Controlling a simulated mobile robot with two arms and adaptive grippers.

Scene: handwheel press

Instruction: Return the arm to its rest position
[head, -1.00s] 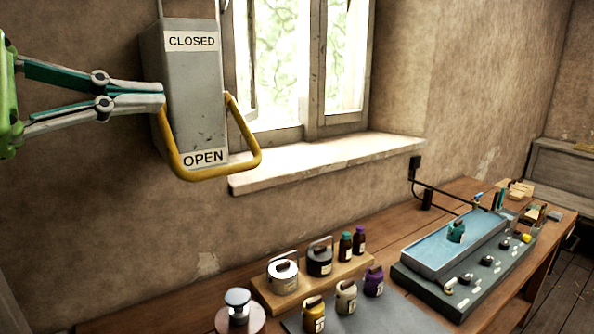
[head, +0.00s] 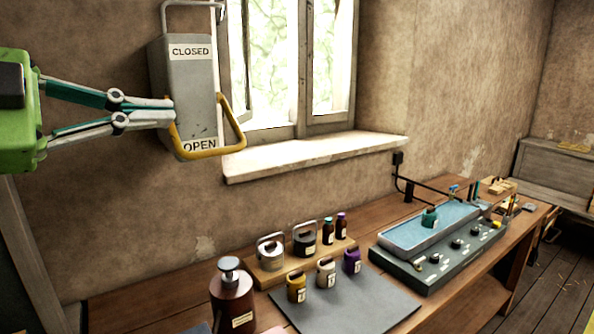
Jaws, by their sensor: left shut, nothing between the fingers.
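My left gripper (head: 172,111) comes in from the left of the head view. Its fingers are shut and empty, with the tips at the left side of the grey switch box (head: 192,90). I cannot tell whether the tips touch the box or its handle. The box is on the wall and carries the labels CLOSED and OPEN. Its yellow handle (head: 215,152) hangs low, around the OPEN label. My right gripper is not in view.
Below is a wooden bench with a pump bottle (head: 232,298), small labelled jars (head: 297,288), a grey mat (head: 350,305) and a blue water tray (head: 415,237). A window sill (head: 310,153) juts out right of the box. The wall below the box is clear.

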